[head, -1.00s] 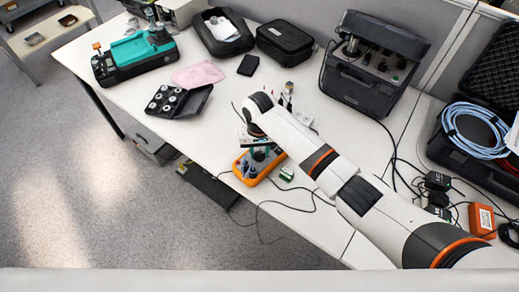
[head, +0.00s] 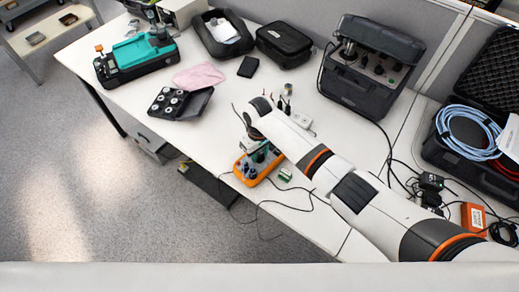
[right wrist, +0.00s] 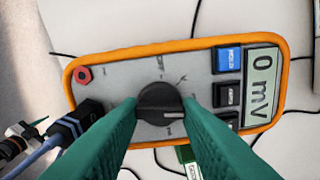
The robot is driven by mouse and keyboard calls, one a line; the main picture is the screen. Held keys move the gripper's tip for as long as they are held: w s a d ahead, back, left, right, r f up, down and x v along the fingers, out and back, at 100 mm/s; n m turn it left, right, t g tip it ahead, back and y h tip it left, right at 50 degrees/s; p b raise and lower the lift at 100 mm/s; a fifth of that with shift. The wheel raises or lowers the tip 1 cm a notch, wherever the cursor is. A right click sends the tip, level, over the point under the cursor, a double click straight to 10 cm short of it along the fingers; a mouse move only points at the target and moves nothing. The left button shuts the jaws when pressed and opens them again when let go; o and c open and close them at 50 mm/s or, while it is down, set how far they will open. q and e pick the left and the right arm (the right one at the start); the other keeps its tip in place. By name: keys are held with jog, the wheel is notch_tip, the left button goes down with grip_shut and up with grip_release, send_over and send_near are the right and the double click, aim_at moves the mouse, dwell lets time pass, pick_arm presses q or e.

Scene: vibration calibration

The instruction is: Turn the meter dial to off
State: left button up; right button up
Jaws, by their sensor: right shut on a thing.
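The orange-edged meter (head: 241,176) lies on the white table near its front edge, under my right arm. In the right wrist view the meter (right wrist: 195,52) shows a grey face, a display reading "0 mV" (right wrist: 261,87) and a round black dial (right wrist: 160,103) with a pale pointer line toward the picture's right. My right gripper (right wrist: 160,112) has its green fingers on either side of the dial and is shut on it. In the head view the right gripper (head: 258,153) is partly hidden by its arm. My left gripper is not in view.
A small green-and-white block (head: 285,175) lies right of the meter. Black leads (head: 268,203) run over the table's front edge. A black case of round parts (head: 180,102), a pink cloth (head: 198,75) and a dark instrument case (head: 370,65) stand farther back.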

aim_at(259, 154)
jog(key=shift+n, duration=0.6)
jog(key=o, duration=1)
jog(key=shift+c, duration=0.2)
jog(key=shift+r, duration=0.1)
notch_tip(259, 154, up, 12)
